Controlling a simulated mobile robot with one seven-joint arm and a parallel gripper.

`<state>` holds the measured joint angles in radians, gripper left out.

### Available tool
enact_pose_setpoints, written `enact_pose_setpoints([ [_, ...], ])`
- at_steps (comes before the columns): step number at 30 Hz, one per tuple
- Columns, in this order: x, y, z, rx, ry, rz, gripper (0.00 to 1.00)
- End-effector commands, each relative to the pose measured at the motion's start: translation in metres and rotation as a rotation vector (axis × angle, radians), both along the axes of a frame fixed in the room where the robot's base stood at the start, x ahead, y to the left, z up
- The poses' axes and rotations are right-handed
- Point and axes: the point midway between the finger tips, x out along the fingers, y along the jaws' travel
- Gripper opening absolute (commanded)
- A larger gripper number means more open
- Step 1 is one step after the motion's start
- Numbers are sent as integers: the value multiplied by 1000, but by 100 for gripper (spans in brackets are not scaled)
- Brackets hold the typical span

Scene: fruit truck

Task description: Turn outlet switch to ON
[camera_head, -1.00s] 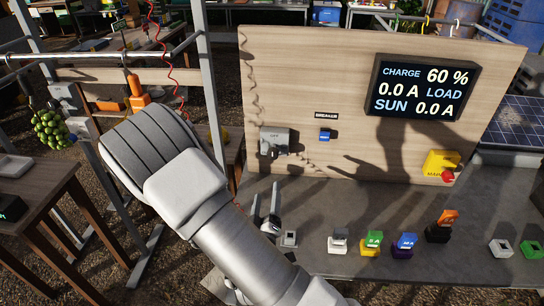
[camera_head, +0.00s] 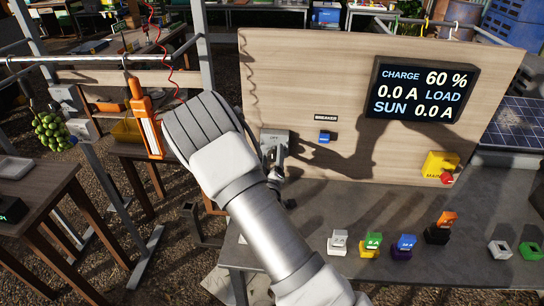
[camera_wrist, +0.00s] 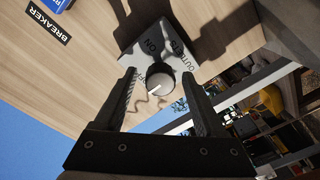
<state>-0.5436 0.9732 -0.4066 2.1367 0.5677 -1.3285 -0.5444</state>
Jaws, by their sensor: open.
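The outlet switch is a grey box (camera_head: 268,138) low on the left of the wooden panel. My gripper (camera_wrist: 158,74) is open, with one finger on each side of the knob and gaps showing between. In the head view my gripper (camera_head: 277,165) is at the box, and my arm hides the knob.
A blue breaker switch (camera_head: 326,137) is right of the outlet box. A yellow box with a red button (camera_head: 440,167) and a display (camera_head: 421,88) are farther right. Several small coloured blocks stand on the grey table (camera_head: 310,200) below.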

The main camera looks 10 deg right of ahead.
Motion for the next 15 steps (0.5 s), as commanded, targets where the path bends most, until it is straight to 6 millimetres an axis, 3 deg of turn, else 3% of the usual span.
enact_pose_setpoints([
  [8, 1, -1, 0, 0, 1, -1, 72],
  [15, 1, -1, 0, 0, 1, -1, 29],
])
